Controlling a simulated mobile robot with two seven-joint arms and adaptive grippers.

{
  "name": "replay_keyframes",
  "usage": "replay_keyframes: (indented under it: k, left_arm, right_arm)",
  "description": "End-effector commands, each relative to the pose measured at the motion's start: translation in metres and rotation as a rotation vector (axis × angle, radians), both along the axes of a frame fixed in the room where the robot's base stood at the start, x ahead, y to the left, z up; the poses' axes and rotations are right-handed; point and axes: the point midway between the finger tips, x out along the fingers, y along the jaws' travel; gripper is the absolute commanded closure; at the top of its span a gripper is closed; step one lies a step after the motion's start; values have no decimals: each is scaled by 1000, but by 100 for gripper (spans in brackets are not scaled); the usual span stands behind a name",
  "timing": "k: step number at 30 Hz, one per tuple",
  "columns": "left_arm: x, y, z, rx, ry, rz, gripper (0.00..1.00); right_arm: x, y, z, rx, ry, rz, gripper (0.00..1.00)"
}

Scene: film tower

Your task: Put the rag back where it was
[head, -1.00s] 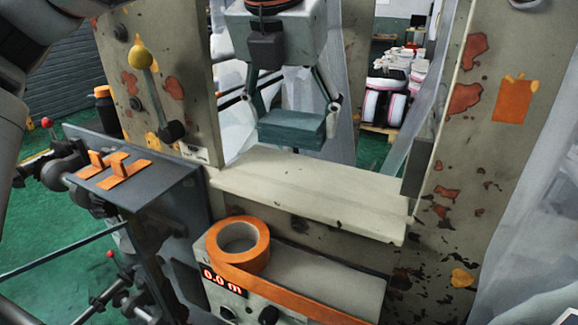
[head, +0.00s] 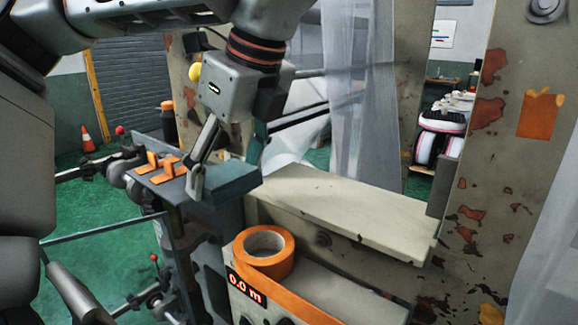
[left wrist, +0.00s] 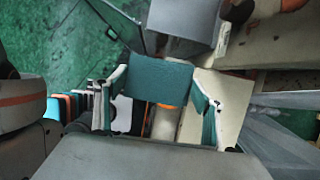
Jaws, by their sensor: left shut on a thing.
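The rag (head: 232,179) is a folded teal block. My left gripper (head: 222,178) is shut on it, with a finger on either side. The rag is held near the right end of the dark grey bench top (head: 172,187) and the left end of the cream ledge (head: 345,212); whether it touches either is unclear. In the left wrist view the rag (left wrist: 158,80) sits between the two fingers of the left gripper (left wrist: 160,98). My right gripper is not in view.
Orange clips (head: 168,165) sit on the bench top, left of the rag. An orange tape roll (head: 264,252) stands on the unit below the ledge. A dark bottle (head: 168,122) and yellow-knobbed lever (head: 196,72) are behind. The ledge's top is bare.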

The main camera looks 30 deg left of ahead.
Motion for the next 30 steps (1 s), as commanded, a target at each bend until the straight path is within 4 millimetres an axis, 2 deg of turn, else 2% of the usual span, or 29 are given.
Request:
replay_keyframes:
  k: [3, 11, 15, 18, 23, 30]
  left_arm:
    - [31, -3, 2, -1, 3, 0, 55]
    - [94, -8, 3, 0, 3, -1, 55]
    - [122, -11, 2, 0, 2, -1, 55]
    - [135, -11, 2, 0, 1, -4, 55]
    - [142, -11, -2, 0, 1, -5, 55]
    - [141, -11, -30, -1, 3, -5, 55]
  right_arm:
    - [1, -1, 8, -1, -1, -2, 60]
    - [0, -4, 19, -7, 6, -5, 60]
    - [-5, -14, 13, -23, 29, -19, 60]
    - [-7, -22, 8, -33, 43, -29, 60]
    - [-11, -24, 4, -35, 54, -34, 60]
    - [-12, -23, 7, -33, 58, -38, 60]
